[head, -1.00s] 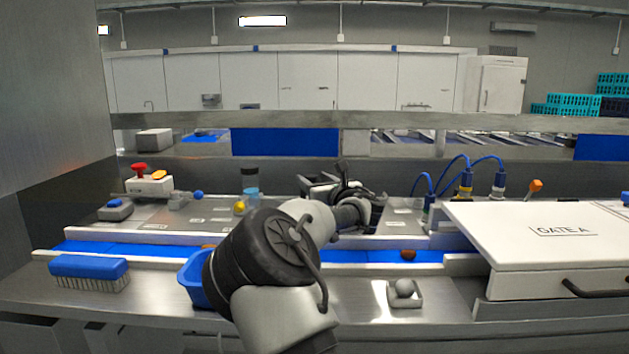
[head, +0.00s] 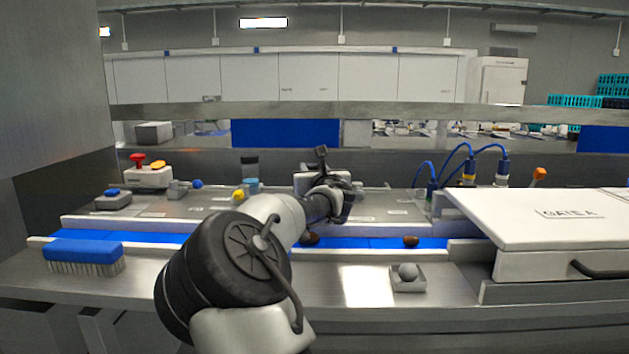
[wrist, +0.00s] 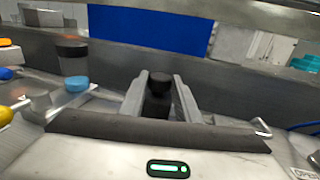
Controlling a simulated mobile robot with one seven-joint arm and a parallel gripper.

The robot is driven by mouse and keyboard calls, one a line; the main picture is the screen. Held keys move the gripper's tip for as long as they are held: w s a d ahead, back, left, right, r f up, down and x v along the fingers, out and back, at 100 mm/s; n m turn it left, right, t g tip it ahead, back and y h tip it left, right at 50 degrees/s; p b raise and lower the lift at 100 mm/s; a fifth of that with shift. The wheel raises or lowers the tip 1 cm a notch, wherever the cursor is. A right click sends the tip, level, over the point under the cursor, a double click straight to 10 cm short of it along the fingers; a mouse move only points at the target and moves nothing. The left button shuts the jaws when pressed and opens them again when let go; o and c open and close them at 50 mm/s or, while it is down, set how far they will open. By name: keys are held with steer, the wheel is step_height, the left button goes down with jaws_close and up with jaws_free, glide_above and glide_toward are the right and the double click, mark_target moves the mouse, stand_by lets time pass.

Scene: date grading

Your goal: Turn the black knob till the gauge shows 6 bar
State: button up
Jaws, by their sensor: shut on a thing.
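In the wrist view the black knob (wrist: 158,86) stands between the two grey fingers of my gripper (wrist: 160,100), which is shut on it. Only the knob's dark top and upper side show; its base is hidden behind my gripper's body. In the head view my gripper is over the far side of the line, mostly hidden behind my wrist. I cannot make out the gauge or its reading in either view.
A blue belt (head: 375,242) with dark brown dates (head: 411,241) runs in front of the far panel. A blue brush (head: 83,257) lies at left. Blue-hosed fittings (head: 469,172) and a white lid (head: 540,225) are at right.

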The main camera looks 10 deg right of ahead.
steer(key=m+h+b, duration=0.1)
steer(key=h, duration=0.1)
steer(key=a+m+h+b, duration=0.1)
steer(key=h, duration=0.1)
steer(key=shift+a+f+m, duration=0.1)
steer(key=shift+f+m, duration=0.1)
steer(key=shift+m, duration=0.2)
steer(key=h, duration=0.1)
steer(key=m+g+h, duration=0.1)
steer(key=h, duration=0.1)
steer(key=shift+w+a+r+m, duration=0.15)
steer(key=shift+r+m, duration=0.1)
steer(key=shift+m, duration=0.05)
steer(key=m+h+p, duration=0.1)
steer(key=g+h+p, duration=0.1)
steer(key=shift+w+a+r+m+p, duration=0.1)
steer(key=shift+a+r+m+p, duration=0.05)
steer(key=shift+r+m+p, duration=0.25)
steer(key=m+g+h+p, duration=0.2)
steer(key=h+p, duration=0.1)
steer(key=p, duration=0.1)
steer(key=shift+w+a, duration=0.1)
steer(key=shift+a+f+m+g+h+p, duration=0.15)
steer(key=shift+m+g+h+p, duration=0.3)
steer(key=shift+p, duration=0.75)
steer(key=shift+w+f+g+h+p, duration=0.15)
steer(key=shift+g+h+p, duration=0.1)
steer(key=shift+p, duration=0.25)
steer(key=shift+f+m, duration=0.15)
steer(key=shift+m, duration=0.2)
